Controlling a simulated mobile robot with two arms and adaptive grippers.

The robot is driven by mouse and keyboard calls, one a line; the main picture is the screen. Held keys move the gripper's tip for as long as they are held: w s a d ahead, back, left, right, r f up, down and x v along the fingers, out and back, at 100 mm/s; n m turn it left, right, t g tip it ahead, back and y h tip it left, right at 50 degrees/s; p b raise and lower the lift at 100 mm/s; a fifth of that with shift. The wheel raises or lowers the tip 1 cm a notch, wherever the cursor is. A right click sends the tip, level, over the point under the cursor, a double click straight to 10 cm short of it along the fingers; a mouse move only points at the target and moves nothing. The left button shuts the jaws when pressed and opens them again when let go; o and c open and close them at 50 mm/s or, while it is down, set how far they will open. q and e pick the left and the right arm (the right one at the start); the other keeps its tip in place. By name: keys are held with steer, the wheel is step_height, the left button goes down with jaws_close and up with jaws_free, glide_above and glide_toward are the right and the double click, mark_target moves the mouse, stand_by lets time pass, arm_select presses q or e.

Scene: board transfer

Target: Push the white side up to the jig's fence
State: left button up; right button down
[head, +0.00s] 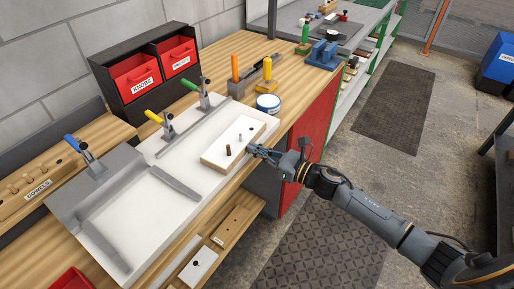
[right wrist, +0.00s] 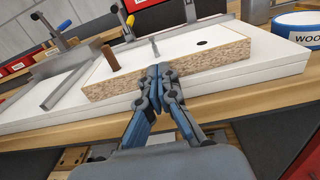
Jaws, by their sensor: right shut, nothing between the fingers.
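The white side (head: 222,151) is a white panel with raw chipboard edges, lying flat on the white jig (head: 165,205). A brown dowel, a metal pin and a dark hole show on its top. It also shows in the right wrist view (right wrist: 120,83). The jig's grey fence (head: 190,131) runs behind it, with a strip of bare white base between them. My right gripper (head: 254,150) is shut and empty at the panel's near long edge. In the right wrist view its fingertips (right wrist: 159,70) overlap the chipboard edge; contact is hard to tell. My left gripper is out of view.
Clamps with yellow (head: 154,117) and green (head: 190,84) handles stand behind the fence. A blue-and-white round tin (head: 268,104) stands just beyond the panel's far end. Red bins (head: 136,75) stand at the back. A lower shelf (head: 235,222) lies below the bench's front edge.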

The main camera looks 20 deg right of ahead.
mark_target(243, 144)
steer(key=b+x, duration=0.2)
steer(key=x, duration=0.4)
steer(key=shift+w+a+f+b, duration=0.1)
steer(key=shift+w+f+b, duration=0.05)
steer(key=shift+b, duration=0.2)
steer(key=shift+w+a, duration=0.3)
